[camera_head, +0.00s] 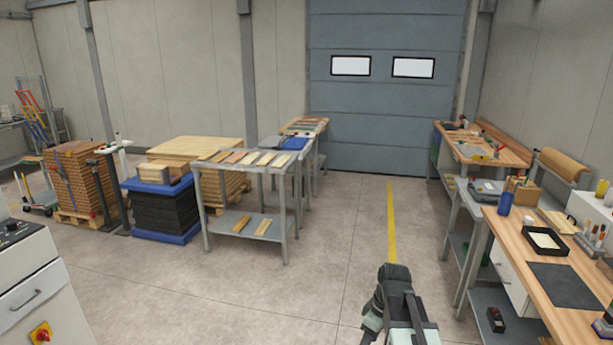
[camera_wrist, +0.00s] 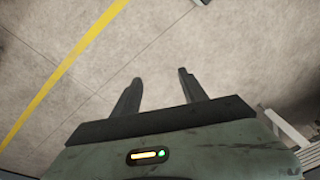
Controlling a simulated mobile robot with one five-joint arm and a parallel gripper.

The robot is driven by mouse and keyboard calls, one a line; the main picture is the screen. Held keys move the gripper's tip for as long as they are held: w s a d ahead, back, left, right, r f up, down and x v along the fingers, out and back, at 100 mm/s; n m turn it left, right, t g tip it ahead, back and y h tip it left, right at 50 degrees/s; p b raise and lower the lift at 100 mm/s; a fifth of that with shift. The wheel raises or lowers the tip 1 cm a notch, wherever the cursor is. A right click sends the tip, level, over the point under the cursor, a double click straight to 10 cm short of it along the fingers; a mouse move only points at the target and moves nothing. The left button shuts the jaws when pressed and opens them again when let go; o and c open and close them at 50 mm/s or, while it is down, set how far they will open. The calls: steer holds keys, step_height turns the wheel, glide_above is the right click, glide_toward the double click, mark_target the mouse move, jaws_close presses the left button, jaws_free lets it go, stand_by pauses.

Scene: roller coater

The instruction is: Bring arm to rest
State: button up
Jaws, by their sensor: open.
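My gripper (camera_wrist: 158,84) is open in the wrist view. Its two dark fingers stand apart with bare concrete floor between them, and nothing is held. In the head view my arm (camera_head: 398,300) shows at the bottom, right of the middle, over the floor. The fingers cannot be made out clearly in the head view.
A wooden workbench (camera_head: 511,233) with a black-rimmed tray (camera_head: 546,240) stands at the right. A grey table (camera_head: 243,168) with several wood strips stands left of the middle. A white machine (camera_head: 42,290) is at the lower left. The floor around the yellow line (camera_head: 391,225) is clear.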

steer(key=s+a+m+h, duration=0.1)
steer(key=s+a+m, duration=0.2)
steer(key=m, duration=0.7)
steer(key=shift+s+f+h, duration=0.35)
steer(key=shift+s+h, duration=0.05)
steer(key=shift+s, duration=0.9)
steer(key=shift+c, duration=0.3)
